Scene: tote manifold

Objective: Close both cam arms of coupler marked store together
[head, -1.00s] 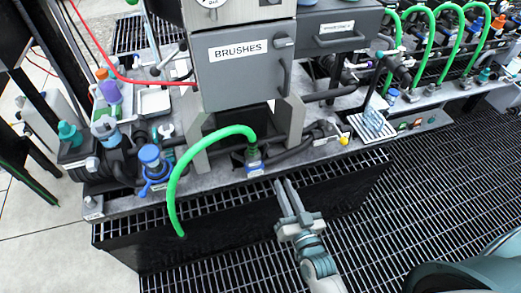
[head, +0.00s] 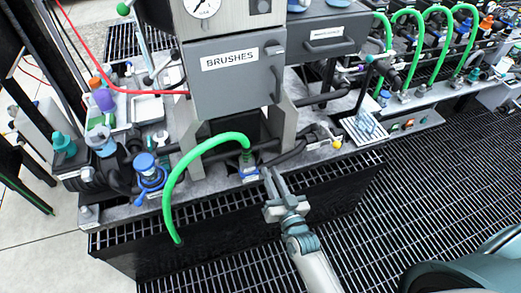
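A coupler (head: 248,168) with a blue lower part and a small label sits at the front edge of the grey bench. A green hose (head: 180,185) arcs out of its top and down to the left. The label's words and the cam arms are too small to make out. My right gripper (head: 270,172) points up at the bench edge, just right of the coupler and apart from it. Its two fingers show a narrow gap with nothing between them. My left gripper is not in view.
A grey cabinet marked BRUSHES (head: 236,75) stands over the bench behind the coupler. Several green-hosed couplers stand back right. Dark grating (head: 410,210) in front is clear.

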